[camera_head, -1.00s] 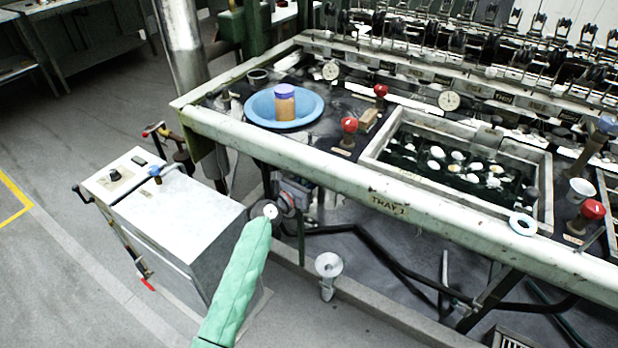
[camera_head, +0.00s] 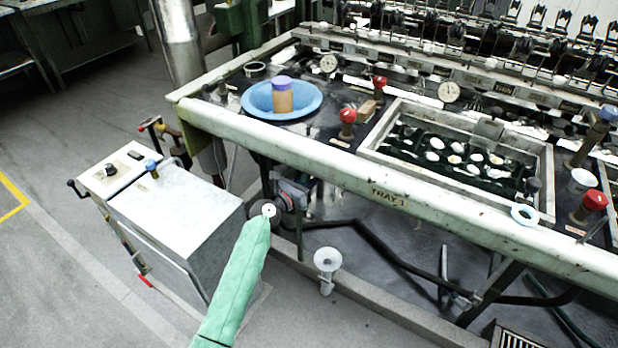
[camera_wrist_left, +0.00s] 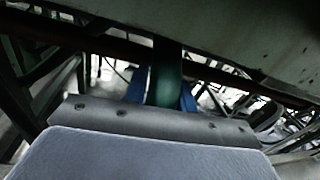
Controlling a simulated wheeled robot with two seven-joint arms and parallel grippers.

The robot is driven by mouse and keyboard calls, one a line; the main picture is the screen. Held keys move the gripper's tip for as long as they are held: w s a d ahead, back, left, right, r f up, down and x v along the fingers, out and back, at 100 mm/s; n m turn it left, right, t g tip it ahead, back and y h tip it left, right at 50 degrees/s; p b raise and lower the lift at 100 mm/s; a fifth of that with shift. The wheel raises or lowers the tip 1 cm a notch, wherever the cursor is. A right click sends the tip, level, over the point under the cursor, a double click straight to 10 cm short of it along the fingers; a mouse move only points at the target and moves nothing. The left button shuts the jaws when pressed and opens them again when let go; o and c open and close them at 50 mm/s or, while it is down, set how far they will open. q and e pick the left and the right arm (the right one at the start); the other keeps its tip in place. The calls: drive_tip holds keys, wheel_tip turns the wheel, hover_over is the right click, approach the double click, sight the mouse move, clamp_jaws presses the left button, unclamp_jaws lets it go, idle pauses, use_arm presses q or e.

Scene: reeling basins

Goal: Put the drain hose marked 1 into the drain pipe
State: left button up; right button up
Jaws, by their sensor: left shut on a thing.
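In the left wrist view, my left gripper (camera_wrist_left: 165,98) has its blue fingers shut on a dark green upright hose (camera_wrist_left: 167,70), under the basin's front beam. No mark 1 can be read on it. In the head view my green-sleeved left arm (camera_head: 236,280) reaches up to below the front beam. The gripper's grip on the hose cannot be made out there. A pale pipe with a funnel-like top (camera_head: 327,262), which looks like the drain pipe, stands upright near the floor, right of and apart from my arm. My right gripper is out of view.
A white cabinet (camera_head: 178,220) stands left of my arm. The basin's long front beam (camera_head: 330,168) runs above the gripper area. Black tubes (camera_head: 400,270) and slanted supports fill the space right of the pipe. A low kerb (camera_head: 385,308) runs along the floor.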

use_arm(q)
wheel_tip(320, 180, down, 2)
drive_tip(key=shift+f+b, duration=0.1)
drive_tip(key=shift+b, duration=0.6)
drive_tip(key=shift+s+a, duration=0.1)
drive_tip(key=shift+s+d+p+v, duration=0.15)
drive_tip(key=shift+p+v, duration=0.3)
drive_tip(key=shift+v, duration=0.55)
drive_tip(key=shift+s+d+p+v, duration=0.1)
drive_tip(key=shift+p+v, duration=0.35)
drive_tip(key=shift+v, duration=0.55)
drive_tip(key=shift+s+d+p+v, duration=0.15)
drive_tip(key=shift+p+v, duration=0.3)
drive_tip(key=shift+v, duration=0.95)
drive_tip(key=shift+s+d+p+v, duration=0.15)
drive_tip(key=shift+p+v, duration=0.25)
drive_tip(key=shift+v, duration=0.95)
